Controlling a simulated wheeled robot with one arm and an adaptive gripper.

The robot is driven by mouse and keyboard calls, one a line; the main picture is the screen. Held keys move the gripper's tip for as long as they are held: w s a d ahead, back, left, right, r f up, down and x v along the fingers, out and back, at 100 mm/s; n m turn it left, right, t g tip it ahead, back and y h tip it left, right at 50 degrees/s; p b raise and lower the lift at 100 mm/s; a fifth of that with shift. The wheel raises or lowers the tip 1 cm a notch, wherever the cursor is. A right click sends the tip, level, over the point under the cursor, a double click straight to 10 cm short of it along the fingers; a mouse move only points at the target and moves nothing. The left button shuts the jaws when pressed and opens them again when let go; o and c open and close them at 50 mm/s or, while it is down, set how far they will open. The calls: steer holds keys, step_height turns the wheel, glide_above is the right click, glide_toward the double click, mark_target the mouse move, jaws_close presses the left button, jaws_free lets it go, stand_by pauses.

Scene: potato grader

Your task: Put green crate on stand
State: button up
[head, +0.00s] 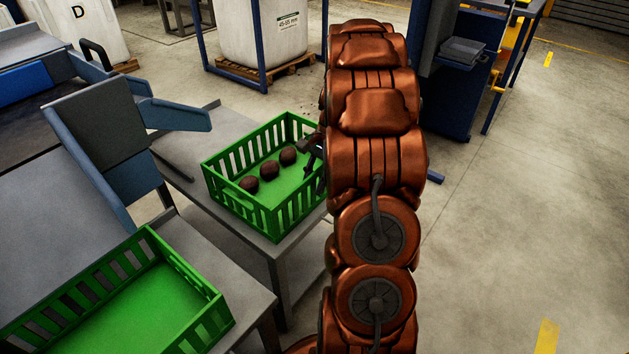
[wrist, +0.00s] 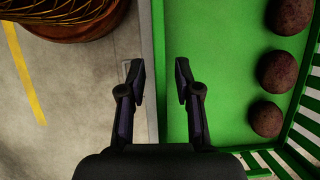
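A green slatted crate (head: 262,215) holds three dark potatoes (head: 270,170) and sits on a grey table (head: 275,252). A second green crate (head: 190,273), with no contents visible, sits on a grey surface at lower left. My gripper (head: 313,155) is at the right side of the potato crate, partly hidden by my arm. In the wrist view my gripper (wrist: 160,85) is open, its fingers on either side of the crate's wall (wrist: 158,50). The right finger is over the crate's inside and the left one outside; gaps show between. I cannot tell which surface is the stand.
A grey-blue machine with chutes (head: 100,130) stands left of the tables. A white bulk bag (head: 262,30) on a pallet stands behind, inside a blue frame. A dark blue cabinet (head: 445,75) is at back right. The concrete floor (head: 510,210) on the right is clear.

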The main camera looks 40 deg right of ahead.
steer(key=p+v, duration=0.2)
steer(key=v, duration=1)
steer(key=shift+a+r, duration=0.1)
steer(key=shift+r, duration=0.1)
steer(key=a+n, duration=0.1)
steer(key=a, duration=0.2)
steer(key=a+r+n, duration=0.1)
steer(key=a, duration=0.3)
steer(key=s+a+n+g, duration=0.1)
steer(key=a, duration=0.3)
steer(key=shift+r+n+h, duration=0.25)
steer(key=shift+n+h, duration=0.05)
steer(key=s+a+n+g+h, duration=0.1)
steer(key=s+a+n, duration=0.4)
steer(key=a, duration=0.6)
steer(key=s+a+f+n+h, duration=0.1)
steer(key=s+a+n, duration=0.3)
steer(key=s, duration=0.5)
steer(key=s+a+f+n+h, duration=0.2)
steer(key=s+a+f+n, duration=0.1)
steer(key=s+a, duration=0.3)
steer(key=s+n, duration=0.1)
steer(key=s, duration=0.1)
steer(key=shift+s+f+g, duration=0.15)
steer(key=shift+s+g, duration=0.25)
steer(key=shift+p, duration=0.3)
